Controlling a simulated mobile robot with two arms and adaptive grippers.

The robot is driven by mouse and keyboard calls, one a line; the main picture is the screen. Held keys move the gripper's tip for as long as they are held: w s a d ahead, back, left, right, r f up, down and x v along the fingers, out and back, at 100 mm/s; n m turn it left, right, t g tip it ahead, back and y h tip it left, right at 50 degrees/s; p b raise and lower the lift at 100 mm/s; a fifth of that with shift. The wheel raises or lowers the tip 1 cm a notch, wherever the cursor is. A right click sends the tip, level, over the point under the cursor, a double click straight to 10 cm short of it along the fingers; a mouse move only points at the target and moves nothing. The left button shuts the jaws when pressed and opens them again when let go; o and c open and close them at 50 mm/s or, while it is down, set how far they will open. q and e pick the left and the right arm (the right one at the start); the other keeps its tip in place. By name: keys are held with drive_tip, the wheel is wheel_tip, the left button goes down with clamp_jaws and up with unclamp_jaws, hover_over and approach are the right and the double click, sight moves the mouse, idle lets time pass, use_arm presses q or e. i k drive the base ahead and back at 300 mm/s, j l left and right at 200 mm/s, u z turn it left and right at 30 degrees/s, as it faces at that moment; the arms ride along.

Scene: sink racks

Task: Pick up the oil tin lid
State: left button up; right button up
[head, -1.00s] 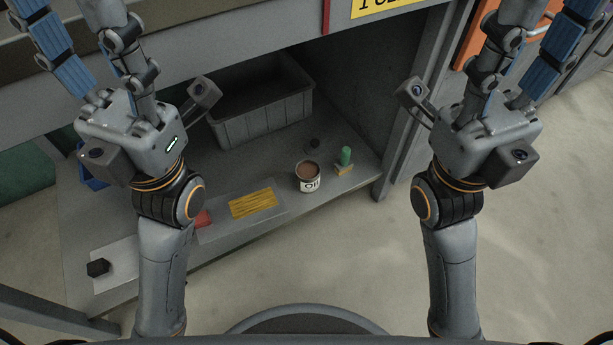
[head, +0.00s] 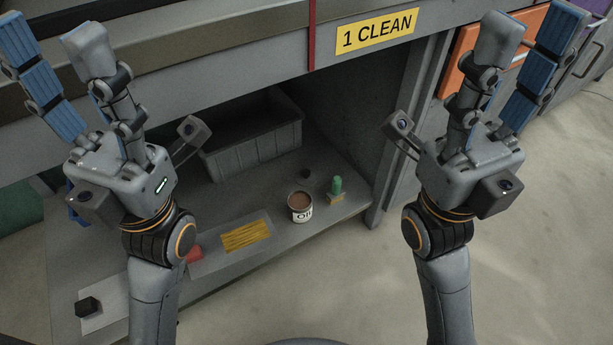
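The oil tin (head: 302,209), white-labelled "Oil", stands upright on the low shelf in the head view, its round top brown. I cannot tell whether that brown is a lid or the contents. A small dark object (head: 306,173) lies just behind it, too small to identify; no other clear lid shows. My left gripper (head: 55,35) is at the upper left, fingers spread and empty. My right gripper (head: 530,38) is at the upper right, also spread and empty. Both point up and away from the tin, touching nothing.
A green object on a yellow block (head: 336,190) stands right of the tin. A yellow patch on a clear sheet (head: 246,236), a red piece (head: 194,254) and a black block (head: 87,307) lie leftward. A grey bin (head: 254,143) stands behind. A cabinet post (head: 400,150) edges the opening.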

sight(305, 178)
drive_tip(key=l+u, duration=0.95)
